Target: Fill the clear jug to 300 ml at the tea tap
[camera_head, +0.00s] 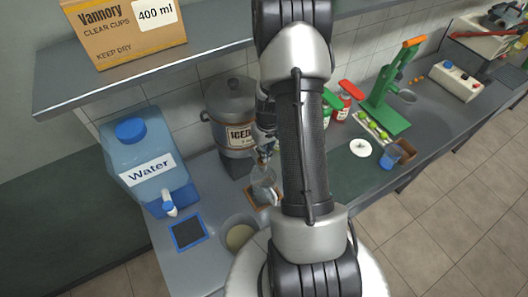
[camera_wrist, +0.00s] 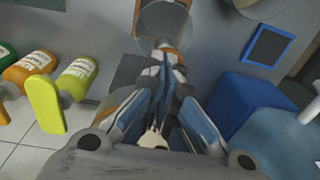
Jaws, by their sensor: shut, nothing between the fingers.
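The silver tea urn (camera_head: 232,118), with a label reading "ICED", stands on the counter behind my arm. The clear jug (camera_head: 263,177) stands on an orange-brown mat (camera_head: 254,197) in front of the urn. The jug's round form also shows at the top of the wrist view (camera_wrist: 160,18). My gripper (camera_head: 264,155) is shut and empty, just above the jug at the urn's front. In the wrist view its fingertips (camera_wrist: 165,52) point toward the jug. The tap is mostly hidden by my gripper; I cannot tell whether they touch. The liquid level is unreadable.
A blue water container (camera_head: 140,160) stands left, with a dark square mat (camera_head: 188,232) before it. A round basin (camera_head: 239,236) is nearby. Several bottles (camera_wrist: 78,75), a green press (camera_head: 385,100) and a blue cup (camera_head: 391,156) are right of the urn. A shelf (camera_head: 150,68) overhangs.

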